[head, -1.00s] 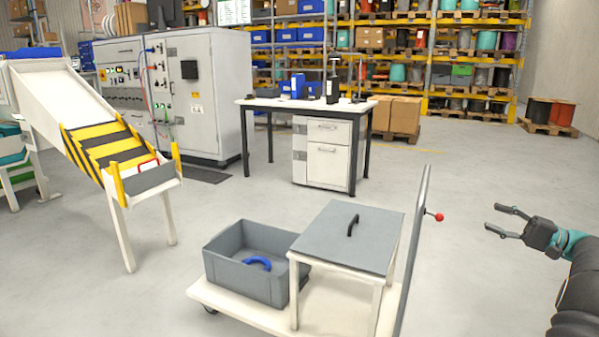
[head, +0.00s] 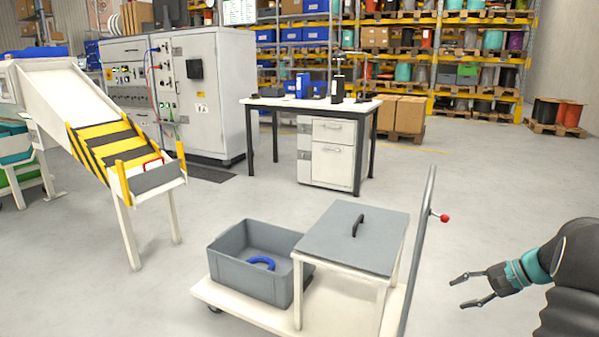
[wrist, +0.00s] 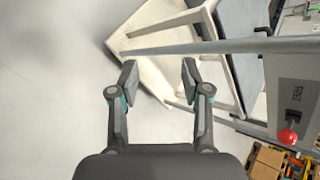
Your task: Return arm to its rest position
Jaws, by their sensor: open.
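My gripper (head: 470,292) is at the right of the head view, to the right of the cart's handle. Its two fingers are apart with nothing between them. In the wrist view my gripper (wrist: 158,75) is also open, with the white cart and its metal handle bar beyond the fingertips. My arm comes in from the right edge of the head view.
A white cart (head: 237,302) carries a grey bin (head: 240,275) with a blue ring (head: 261,262) in it, and a grey-topped stand (head: 340,235). The cart's handle (head: 418,250) has a red knob (head: 445,218). A workbench (head: 270,102) stands behind, with open floor between.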

